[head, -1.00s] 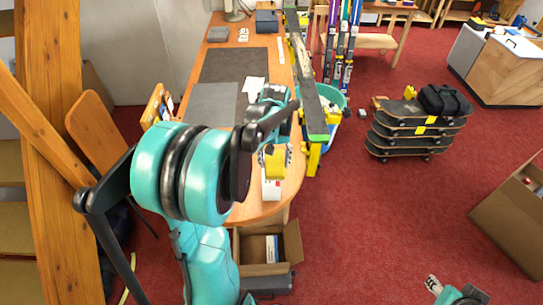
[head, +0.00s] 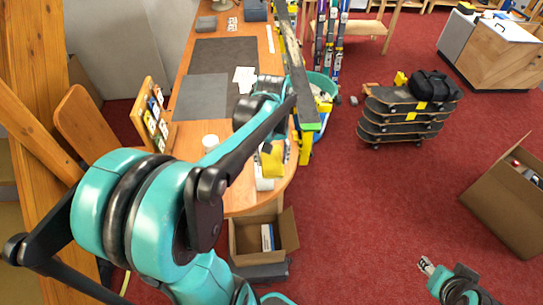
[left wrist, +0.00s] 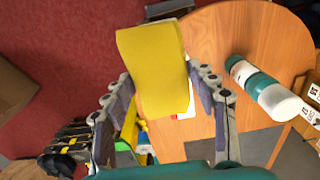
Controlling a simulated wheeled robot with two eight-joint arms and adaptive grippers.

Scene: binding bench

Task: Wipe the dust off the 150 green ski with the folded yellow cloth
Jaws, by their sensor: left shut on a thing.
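The green ski lies lengthwise along the right edge of the wooden bench (head: 215,130). Its top is dark and greyish with a bright green near end (head: 310,127), held over a yellow support (head: 305,150). My left gripper (head: 272,155) is shut on the folded yellow cloth (head: 272,163), over the bench's near end, left of the ski's near end and apart from it. In the left wrist view the cloth (left wrist: 155,65) stands between both fingers (left wrist: 165,115). The dust cannot be made out clearly. My right gripper (head: 428,266) is low at right over the floor; its fingers are too small to judge.
A teal bin (head: 324,85) stands right of the ski. Stacked skateboards (head: 405,115) and cardboard boxes (head: 262,238) are on the red floor. Open floor lies right of the bench.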

